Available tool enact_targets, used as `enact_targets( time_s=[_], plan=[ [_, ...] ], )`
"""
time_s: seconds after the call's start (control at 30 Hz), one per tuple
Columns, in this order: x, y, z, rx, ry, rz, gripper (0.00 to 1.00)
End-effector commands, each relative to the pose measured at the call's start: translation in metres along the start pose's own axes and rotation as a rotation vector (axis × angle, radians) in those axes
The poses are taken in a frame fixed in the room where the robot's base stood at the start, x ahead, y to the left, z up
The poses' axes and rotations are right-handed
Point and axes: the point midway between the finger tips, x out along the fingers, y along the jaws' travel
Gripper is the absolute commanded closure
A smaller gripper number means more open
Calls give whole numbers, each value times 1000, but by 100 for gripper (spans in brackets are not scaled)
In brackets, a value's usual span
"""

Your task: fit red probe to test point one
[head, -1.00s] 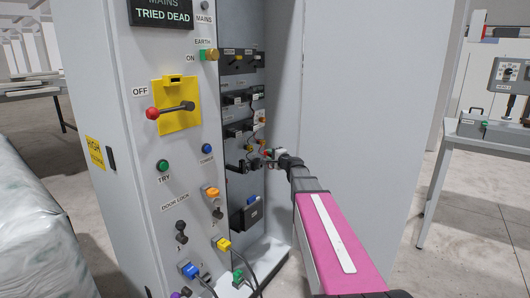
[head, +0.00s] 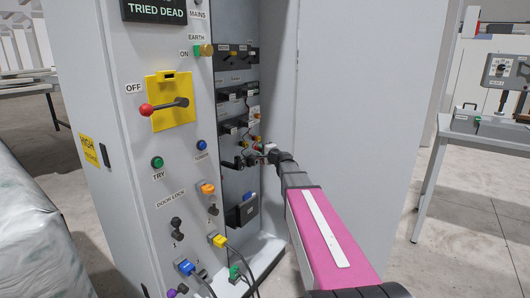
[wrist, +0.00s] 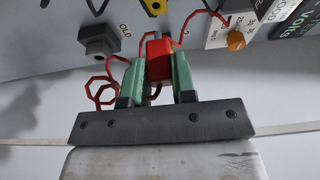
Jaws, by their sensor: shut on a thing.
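My gripper (wrist: 160,72) has green fingers shut on the red probe (wrist: 158,58), which is a red block with its far tip pointing up the wrist view. A thin red lead (wrist: 108,93) loops beside the left finger, and more red lead runs to the upper right. A pale labelled block (wrist: 232,24) with an orange terminal (wrist: 236,42) is to the right of the probe, apart from it. In the head view my gripper (head: 266,150) is inside the open cabinet, small and partly hidden. I cannot tell which point is test point one.
A black socket (wrist: 98,42) marked OLD is left of the probe. The cabinet front (head: 150,190) carries a yellow isolator plate (head: 158,117), buttons and plugs with cables. Black modules (head: 235,93) line the inside. A table (head: 450,128) stands at right.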

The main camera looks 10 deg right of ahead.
Motion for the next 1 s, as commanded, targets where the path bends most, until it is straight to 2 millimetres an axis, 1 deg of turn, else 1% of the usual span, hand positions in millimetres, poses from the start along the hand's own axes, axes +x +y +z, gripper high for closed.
enact_targets(
  time_s=[0.1,0.33,1.0],
  plan=[
    [11,0,3,0,-1,0,100],
    [23,0,8,0,0,0,100],
    [24,0,9,0,0,0,100]
  ],
)
